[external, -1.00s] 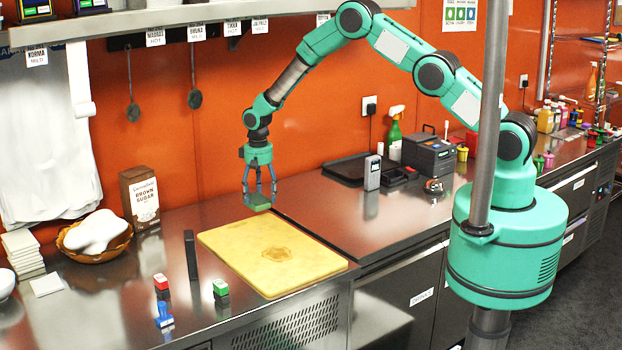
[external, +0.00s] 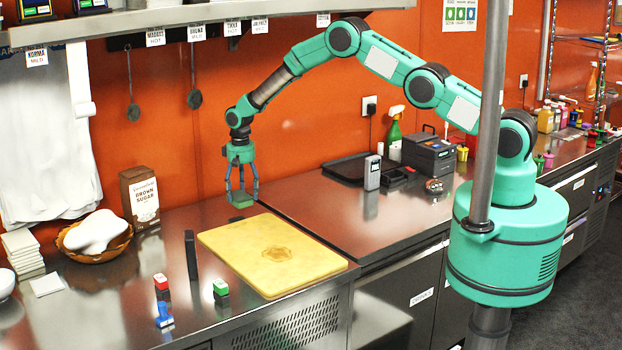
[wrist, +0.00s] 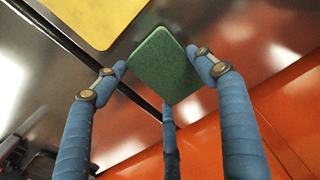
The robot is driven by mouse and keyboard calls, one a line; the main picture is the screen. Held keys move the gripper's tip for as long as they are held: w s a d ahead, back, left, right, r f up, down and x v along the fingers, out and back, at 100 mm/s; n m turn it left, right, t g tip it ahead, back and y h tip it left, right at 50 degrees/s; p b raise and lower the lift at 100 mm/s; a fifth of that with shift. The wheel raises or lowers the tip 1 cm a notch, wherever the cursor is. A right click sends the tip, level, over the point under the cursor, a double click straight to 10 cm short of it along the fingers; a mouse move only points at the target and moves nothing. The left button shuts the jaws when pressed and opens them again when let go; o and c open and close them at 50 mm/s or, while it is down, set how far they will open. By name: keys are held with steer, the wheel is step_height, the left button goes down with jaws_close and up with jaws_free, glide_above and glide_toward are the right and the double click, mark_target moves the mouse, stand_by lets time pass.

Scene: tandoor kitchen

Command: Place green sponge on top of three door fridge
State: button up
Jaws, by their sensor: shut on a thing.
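The green sponge (external: 242,200) is a small flat block held at the tips of my gripper (external: 242,193). In the wrist view the sponge (wrist: 163,65) sits between the blue fingers of my gripper (wrist: 160,66), with a third finger below it. The sponge appears to be held above the steel counter, behind the yellow board, near the seam between two counter units. The right-hand unit (external: 345,215) has a bare steel top and fronts below, one labelled. I cannot tell for sure which unit is the three door fridge.
A yellow cutting board (external: 300,262) lies in front of the sponge. A brown sugar box (external: 140,198) and a basket (external: 85,242) stand to the left. A black tray (external: 345,167) and a grey device (external: 372,173) stand to the right. The steel between is clear.

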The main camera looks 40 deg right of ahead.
mark_target(243, 194)
steer(key=shift+f+p, duration=0.3)
steer(key=shift+f, duration=1.45)
steer(key=shift+f, duration=0.15)
steer(key=o, duration=0.7)
steer(key=shift+r+b, duration=0.7)
steer(key=shift+r, duration=5.45)
